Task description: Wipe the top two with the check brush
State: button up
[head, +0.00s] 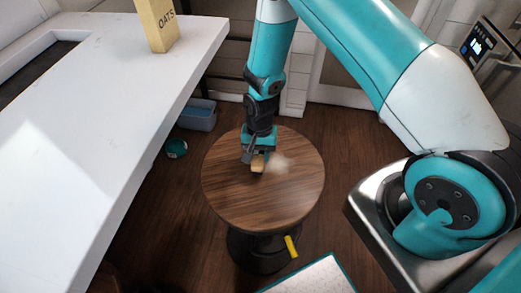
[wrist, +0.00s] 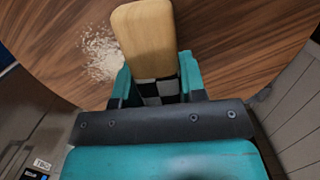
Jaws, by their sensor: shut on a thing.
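A round wooden table top (head: 240,205) stands in the middle of the head view. My gripper (head: 260,153) is low over its far half, shut on a brush (wrist: 146,42) with a pale wood body and a black-and-white check band. The brush also shows in the head view (head: 258,163). A patch of pale crumbs or powder (head: 278,163) lies on the table top just right of the brush.
A white counter (head: 80,130) with an oats box (head: 158,24) runs along the left. A blue-grey bin (head: 197,115) and a teal round thing (head: 176,148) are on the floor between counter and table. A yellow handle (head: 291,246) sticks out below the table top.

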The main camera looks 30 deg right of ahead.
aim_at(259, 152)
jog(key=shift+r+p, duration=1.9)
jog(key=shift+r, duration=1)
